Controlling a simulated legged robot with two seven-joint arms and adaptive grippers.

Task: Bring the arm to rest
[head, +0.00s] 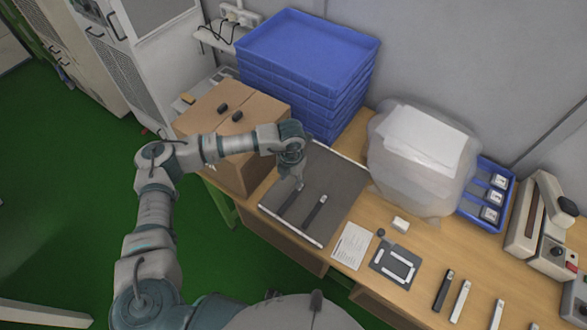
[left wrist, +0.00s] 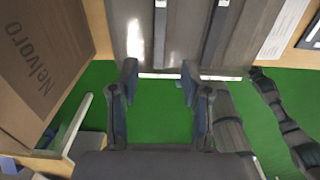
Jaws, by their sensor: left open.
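My left arm (head: 157,205) comes in from the left of the head view, bent at the elbow. Its left gripper (head: 298,186) points down over the grey tray on the bench. In the left wrist view the left gripper (left wrist: 158,82) is open and empty, its two dark fingers apart with green floor showing between them. The grey tray (head: 338,177) holds two dark strips, one (head: 315,211) lying clear and the other (head: 290,204) close below the gripper. In the head view I cannot tell the exact height of the fingertips. My right gripper is not in view.
A cardboard box (head: 225,108) stands left of the tray, close to my forearm. Stacked blue crates (head: 308,45) stand behind. A bagged white pile (head: 420,150), blue bin (head: 483,220), papers, a dark fixture (head: 396,264) and several strips occupy the bench's right. Green floor (head: 60,190) is open at left.

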